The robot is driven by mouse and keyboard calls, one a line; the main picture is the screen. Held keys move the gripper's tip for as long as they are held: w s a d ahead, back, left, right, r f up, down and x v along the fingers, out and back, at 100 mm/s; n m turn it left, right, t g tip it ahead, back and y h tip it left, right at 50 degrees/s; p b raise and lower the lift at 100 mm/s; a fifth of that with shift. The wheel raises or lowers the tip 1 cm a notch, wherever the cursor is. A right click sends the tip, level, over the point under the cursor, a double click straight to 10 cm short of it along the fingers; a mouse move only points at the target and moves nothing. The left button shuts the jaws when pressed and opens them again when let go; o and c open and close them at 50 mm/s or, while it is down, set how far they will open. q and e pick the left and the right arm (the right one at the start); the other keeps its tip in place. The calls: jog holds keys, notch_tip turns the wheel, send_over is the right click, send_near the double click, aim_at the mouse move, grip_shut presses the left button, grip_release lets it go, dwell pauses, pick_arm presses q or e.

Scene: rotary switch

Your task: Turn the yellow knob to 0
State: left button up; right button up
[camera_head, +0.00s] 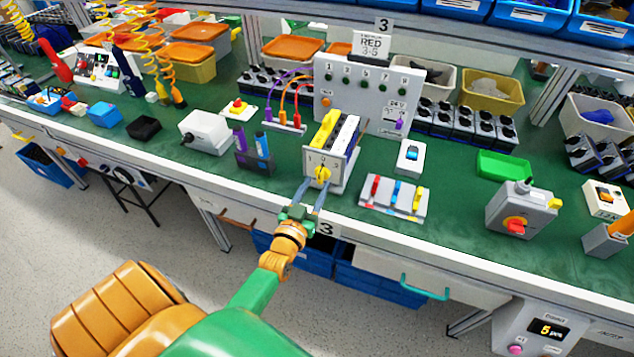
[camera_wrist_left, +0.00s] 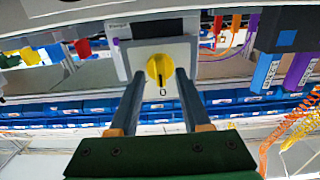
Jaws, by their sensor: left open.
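The yellow knob (camera_head: 323,173) is on the front of a grey switch box (camera_head: 313,161) near the table's front edge. In the left wrist view the knob (camera_wrist_left: 159,68) is near the picture's middle, with a "0" printed just below it. A small dark mark shows on the knob's lower part, on the side of that 0. My left gripper (camera_head: 312,191) is open in front of the box. In the left wrist view its fingertips (camera_wrist_left: 159,74) are on either side of the knob, with gaps visible. My right gripper is not in view.
A white block with a blue button (camera_head: 410,156) and a tray of coloured clips (camera_head: 394,197) are to the right. A grey panel (camera_head: 366,95) stands behind.

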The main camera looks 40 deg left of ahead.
pick_arm(q)
jog(key=v, duration=0.5)
jog(key=shift+s+d, duration=0.1)
jog(key=shift+s, duration=0.1)
jog(key=d+f+g, duration=0.1)
jog(key=f, duration=0.2)
jog(key=s+d+f+g+h, duration=0.1)
jog(key=f, duration=0.2)
jog(key=s+d+f+m+g+h, duration=0.1)
jog(key=f, duration=0.2)
jog(key=shift+d+f, duration=0.15)
jog(key=shift+f, duration=0.1)
jog(key=s+d+f+m+g+h, duration=0.1)
jog(key=s+d+f+g, duration=0.25)
jog(key=s+f, duration=0.5)
jog(key=s+d+f+m+g+h, duration=0.1)
jog(key=s+d+f+m+g, duration=0.1)
jog(key=s+f+g, duration=0.6)
jog(key=s+f, duration=0.2)
jog(key=s, duration=0.4)
jog(key=s+f+m+g, duration=0.1)
jog(key=s+f+g, duration=0.1)
jog(key=s+f, duration=0.2)
jog(key=s, duration=0.3)
jog(key=shift+a, duration=0.25)
